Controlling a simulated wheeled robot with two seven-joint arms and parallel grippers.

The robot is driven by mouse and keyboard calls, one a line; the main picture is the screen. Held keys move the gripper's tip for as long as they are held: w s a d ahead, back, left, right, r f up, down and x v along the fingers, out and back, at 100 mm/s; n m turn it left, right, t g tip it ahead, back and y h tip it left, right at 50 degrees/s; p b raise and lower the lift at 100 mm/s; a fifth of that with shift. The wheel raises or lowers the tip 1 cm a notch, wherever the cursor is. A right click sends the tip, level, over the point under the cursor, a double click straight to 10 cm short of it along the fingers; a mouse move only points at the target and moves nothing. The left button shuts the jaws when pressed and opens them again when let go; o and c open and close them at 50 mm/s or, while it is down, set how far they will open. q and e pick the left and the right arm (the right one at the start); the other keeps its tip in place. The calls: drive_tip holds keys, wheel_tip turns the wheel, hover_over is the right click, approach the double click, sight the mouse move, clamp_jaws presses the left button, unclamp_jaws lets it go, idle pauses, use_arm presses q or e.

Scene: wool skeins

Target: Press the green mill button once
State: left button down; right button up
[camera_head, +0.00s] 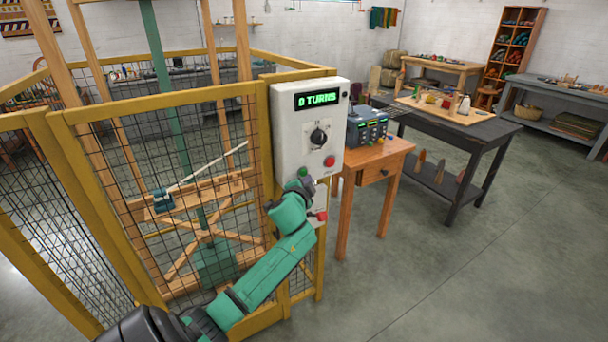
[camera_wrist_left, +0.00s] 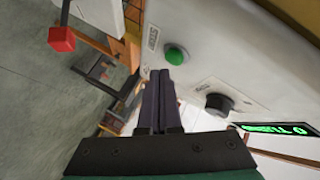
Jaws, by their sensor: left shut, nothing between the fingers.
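The green mill button (camera_head: 303,172) sits low on the front of a white control box (camera_head: 291,128), whose display (camera_head: 316,98) reads "0 TURNS". It also shows in the left wrist view (camera_wrist_left: 176,55), just beyond and slightly right of the fingertips. My left gripper (camera_head: 303,184) is in front of the box's lower part, close to the button. In the left wrist view its two dark fingers (camera_wrist_left: 160,73) are together and empty. I cannot tell whether they touch the button. My right gripper is in neither view.
The box also has a black knob (camera_head: 318,137) and a red button (camera_head: 329,161). A red block-like part (camera_head: 321,215) is below. A yellow-framed mesh fence (camera_head: 180,97) encloses the mill on the left.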

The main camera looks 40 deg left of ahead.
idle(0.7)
use_arm(q)
drive_tip(key=shift+w+a, duration=0.15)
drive_tip(key=shift+a, duration=0.25)
